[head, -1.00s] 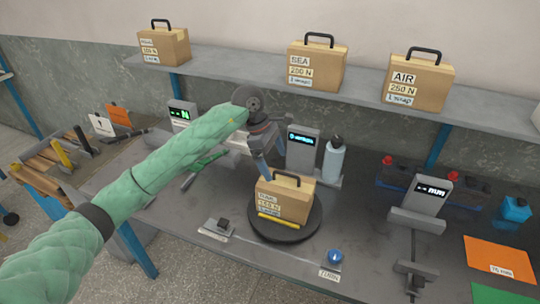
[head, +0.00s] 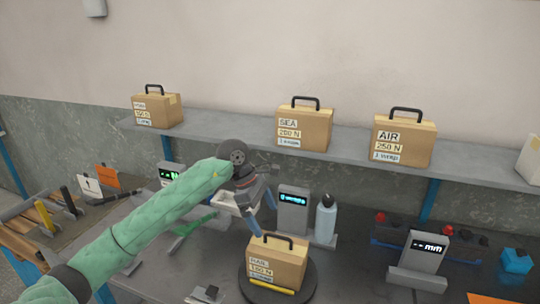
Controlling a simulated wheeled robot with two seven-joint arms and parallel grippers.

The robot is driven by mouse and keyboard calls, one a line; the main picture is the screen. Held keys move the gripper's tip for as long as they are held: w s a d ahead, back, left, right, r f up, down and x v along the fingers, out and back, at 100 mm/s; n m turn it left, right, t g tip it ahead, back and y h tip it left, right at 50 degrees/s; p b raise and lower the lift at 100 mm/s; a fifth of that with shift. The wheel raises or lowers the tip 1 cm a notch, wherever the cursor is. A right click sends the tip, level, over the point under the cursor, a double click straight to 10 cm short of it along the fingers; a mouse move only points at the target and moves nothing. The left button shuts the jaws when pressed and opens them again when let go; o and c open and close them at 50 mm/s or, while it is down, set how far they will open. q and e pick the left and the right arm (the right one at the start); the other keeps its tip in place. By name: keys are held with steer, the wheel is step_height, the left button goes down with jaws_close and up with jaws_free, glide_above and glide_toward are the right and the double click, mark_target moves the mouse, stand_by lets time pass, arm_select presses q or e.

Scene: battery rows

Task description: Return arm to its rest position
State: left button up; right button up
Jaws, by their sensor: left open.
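My left arm, in a green quilted sleeve (head: 150,220), reaches in from the lower left of the head view. My left gripper (head: 262,212) hangs from the wrist with its fingers pointing down. It is open, with nothing seen between the fingers. It appears above and behind a cardboard box with a black handle (head: 277,262), which sits on a dark round turntable (head: 308,285). I cannot tell the exact gap between fingers and box. My right gripper is out of view.
A shelf (head: 245,135) along the wall holds three handled boxes, including SEA (head: 303,128) and AIR (head: 403,140). Grey display units (head: 293,210) and a light blue bottle (head: 326,220) stand behind the turntable. A tool rack (head: 40,225) is at left.

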arm_select(q)
steer(key=s+d+r+n+t+h, duration=0.3)
steer(key=s+d+r+n+h, duration=0.65)
steer(key=h, duration=0.65)
steer(key=w+a+f+n+t+y, duration=0.25)
steer(key=a+n+t+y, duration=0.4)
steer(key=n+t, duration=1.25)
steer(key=s+a+f+n+g+y, duration=0.2)
steer(key=a+f+n+y, duration=0.55)
steer(key=n, duration=0.25)
steer(key=s+a+f+n+g+y, duration=0.2)
steer(key=a+f+n+y, duration=0.4)
steer(key=a+f+n, duration=0.3)
steer(key=s+a+f+n+g, duration=0.2)
steer(key=s+f+n+g, duration=0.2)
steer(key=s+f+g, duration=0.7)
steer(key=s+a+f+n+g, duration=0.3)
steer(key=s+f, duration=0.4)
steer(key=s, duration=0.9)
steer(key=s+d+f, duration=0.2)
steer(key=f, duration=1.5)
steer(key=s+d+f+n+g, duration=0.1)
steer(key=s+d+f, duration=0.1)
steer(key=f, duration=1.5)
steer(key=shift+d, duration=0.5)
